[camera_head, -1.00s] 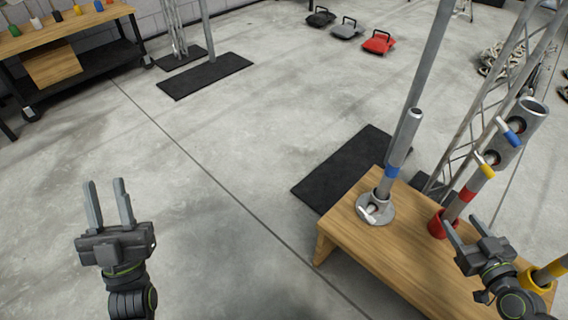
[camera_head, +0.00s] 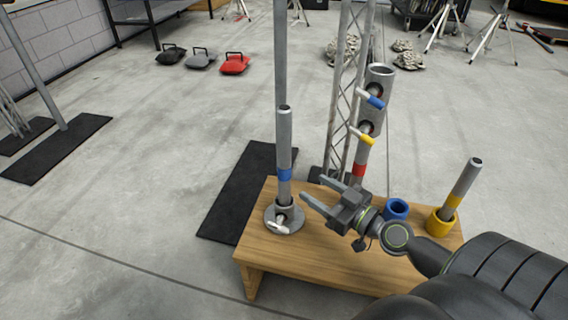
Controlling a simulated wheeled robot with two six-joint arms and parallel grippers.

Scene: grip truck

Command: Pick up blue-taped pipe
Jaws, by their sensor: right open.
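The blue-taped pipe (camera_head: 284,150) is a grey metal tube with a blue band near its lower end. It stands upright in a round grey metal base (camera_head: 284,218) on the left end of the wooden table. My right gripper (camera_head: 312,190) is open, its fingers pointing left toward the lower part of the pipe. It appears just right of the pipe, with nothing between the fingers. Whether a fingertip touches the pipe or base cannot be told. My left gripper is out of view.
The wooden table (camera_head: 320,265) also bears a blue ring holder (camera_head: 397,209) and a yellow-taped pipe (camera_head: 464,185) in a yellow holder (camera_head: 440,221). A red-taped pipe (camera_head: 361,160) meets a larger grey tube (camera_head: 380,80) behind my gripper. A black mat (camera_head: 235,205) lies left of the table.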

